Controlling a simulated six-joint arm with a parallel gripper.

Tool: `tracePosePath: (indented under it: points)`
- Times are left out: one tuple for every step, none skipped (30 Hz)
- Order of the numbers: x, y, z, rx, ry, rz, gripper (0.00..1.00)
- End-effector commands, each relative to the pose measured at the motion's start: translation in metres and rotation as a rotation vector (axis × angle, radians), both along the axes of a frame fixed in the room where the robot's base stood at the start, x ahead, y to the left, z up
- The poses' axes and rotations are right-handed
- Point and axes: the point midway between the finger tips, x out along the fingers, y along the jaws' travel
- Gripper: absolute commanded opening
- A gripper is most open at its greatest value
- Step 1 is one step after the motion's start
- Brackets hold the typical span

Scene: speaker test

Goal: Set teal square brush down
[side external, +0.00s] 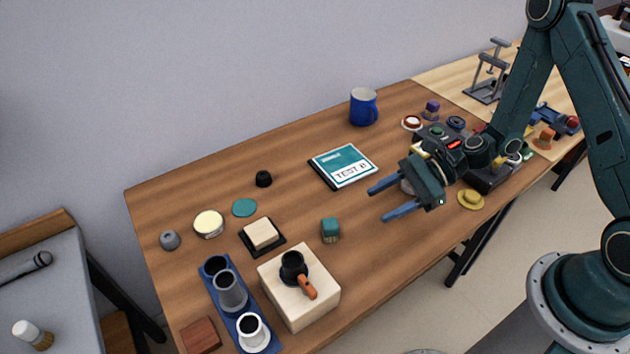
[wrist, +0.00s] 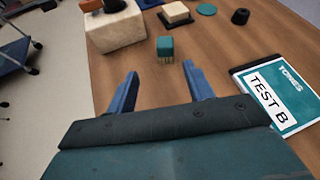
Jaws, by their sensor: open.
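The teal square brush (side external: 330,230) stands on the wooden table with its teal block up and its pale bristles down. It also shows in the wrist view (wrist: 165,46), ahead of my gripper and roughly between the lines of the two fingers. My gripper (side external: 386,199) is open and empty, with its blue fingers apart. In the side view it is to the right of the brush, with a clear gap between them. In the wrist view both fingertips (wrist: 160,80) are in sight and nothing is between them.
The TEST B booklet (side external: 345,166) lies behind the brush. A cream block (side external: 312,310) with a black portafilter-like piece stands front left, beside a blue tray (side external: 217,304) of cups. A cream square on a black base (side external: 262,234) is left. Table around the brush is clear.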

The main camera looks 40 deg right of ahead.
Motion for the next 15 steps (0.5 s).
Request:
tracePosePath:
  points:
    - [0.000,0.001,0.007,-0.032,-0.034,0.034,0.52]
    - [-0.001,0.001,0.010,-0.054,-0.055,0.059,0.52]
    - [-0.002,0.001,0.015,-0.083,-0.083,0.091,0.52]
    - [-0.004,0.001,0.018,-0.107,-0.105,0.118,0.52]
    - [-0.005,0.001,0.023,-0.132,-0.128,0.144,0.52]
    - [-0.006,0.001,0.028,-0.165,-0.159,0.180,0.52]
    - [-0.007,0.001,0.032,-0.190,-0.183,0.208,0.52]
    - [-0.008,0.001,0.035,-0.216,-0.206,0.235,0.52]
    - [-0.010,0.000,0.040,-0.250,-0.235,0.269,0.52]
    - [-0.011,-0.001,0.044,-0.274,-0.259,0.296,0.52]
    - [-0.013,-0.001,0.048,-0.299,-0.279,0.324,0.52]
    - [-0.015,-0.002,0.053,-0.331,-0.308,0.358,0.52]
    - [-0.016,-0.003,0.057,-0.356,-0.329,0.384,0.52]
    - [-0.018,-0.003,0.061,-0.380,-0.349,0.408,0.52]
    - [-0.020,-0.004,0.066,-0.412,-0.376,0.443,0.52]
